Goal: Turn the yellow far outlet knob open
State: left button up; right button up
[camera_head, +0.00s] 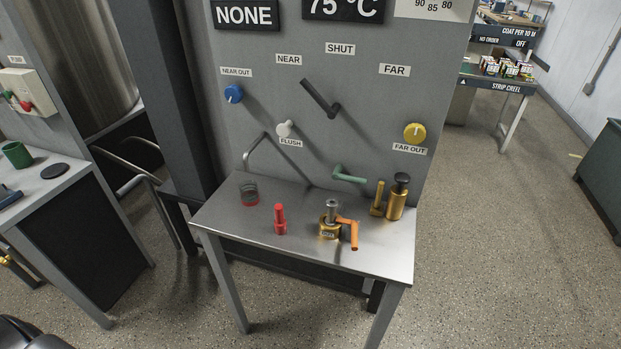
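The yellow far outlet knob (414,132) is on the grey upright panel (350,30), near its right edge. A pale mark shows on its face, but its exact setting is too small to tell. The FAR OUT label (409,149) is just below it, and the FAR label (394,70) is above it. Neither of my grippers shows in the head view, so nothing is seen touching the knob.
A blue knob (233,93), a white flush knob (284,129) and a dark lever (322,100) share the panel. Below, a metal table (300,248) holds a red peg (280,220), brass fittings (397,197) and an orange-handled part (349,232). Open floor lies right.

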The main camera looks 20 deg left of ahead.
aim_at(414, 133)
jog(key=k, duration=0.5)
jog(key=z, duration=1.4)
jog(key=i, duration=0.2)
jog(key=u, duration=0.2)
